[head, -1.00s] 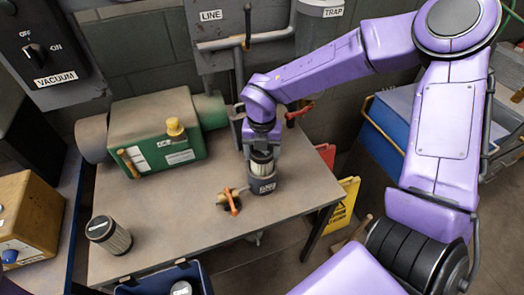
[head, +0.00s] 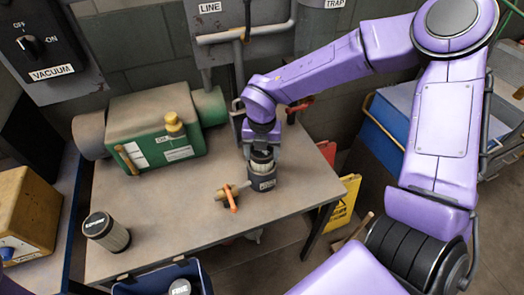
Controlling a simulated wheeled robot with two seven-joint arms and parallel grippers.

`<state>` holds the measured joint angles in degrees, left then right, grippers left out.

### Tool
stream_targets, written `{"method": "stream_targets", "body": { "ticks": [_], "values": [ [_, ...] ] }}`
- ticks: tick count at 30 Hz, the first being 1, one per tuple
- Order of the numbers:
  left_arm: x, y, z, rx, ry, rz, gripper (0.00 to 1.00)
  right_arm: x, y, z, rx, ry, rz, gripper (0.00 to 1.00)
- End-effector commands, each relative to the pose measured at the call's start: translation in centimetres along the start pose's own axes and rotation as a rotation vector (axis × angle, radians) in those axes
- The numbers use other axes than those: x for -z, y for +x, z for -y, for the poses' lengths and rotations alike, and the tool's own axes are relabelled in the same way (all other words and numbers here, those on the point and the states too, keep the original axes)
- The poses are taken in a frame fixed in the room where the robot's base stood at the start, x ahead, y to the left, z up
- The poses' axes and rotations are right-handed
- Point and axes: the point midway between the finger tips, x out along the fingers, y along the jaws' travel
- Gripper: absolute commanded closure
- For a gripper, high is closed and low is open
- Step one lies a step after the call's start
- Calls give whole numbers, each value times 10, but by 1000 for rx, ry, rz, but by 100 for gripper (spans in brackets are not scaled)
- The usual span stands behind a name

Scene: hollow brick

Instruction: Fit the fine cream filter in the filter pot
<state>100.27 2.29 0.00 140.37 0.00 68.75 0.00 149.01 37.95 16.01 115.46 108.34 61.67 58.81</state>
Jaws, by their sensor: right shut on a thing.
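The filter pot (head: 262,183) is a dark cup with a white label, upright on the bench right of centre. A filter with cream pleats and a dark cap (head: 262,156) sits upright in its mouth, with its upper part showing above the rim and its lower part hidden. My right gripper (head: 261,150) points down over the pot and is shut on this filter; its fingers are partly hidden. My left gripper is not in view.
An orange-handled brass valve (head: 231,196) sits beside the pot at its front left. A green pump (head: 155,135) stands at the back left. The bench (head: 180,215) is clear between.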

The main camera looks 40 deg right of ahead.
Motion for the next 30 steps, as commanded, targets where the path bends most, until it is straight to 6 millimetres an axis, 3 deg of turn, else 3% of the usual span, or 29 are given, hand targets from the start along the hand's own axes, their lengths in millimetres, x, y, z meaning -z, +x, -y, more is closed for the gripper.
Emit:
{"method": "stream_targets", "body": {
  "ticks": [29, 30],
  "values": [
    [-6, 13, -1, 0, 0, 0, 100, 0, 18, 0, -1, 1, 0, 84],
    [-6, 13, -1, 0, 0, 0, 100, 0, 18, 0, -1, 1, 0, 25]
  ]
}}
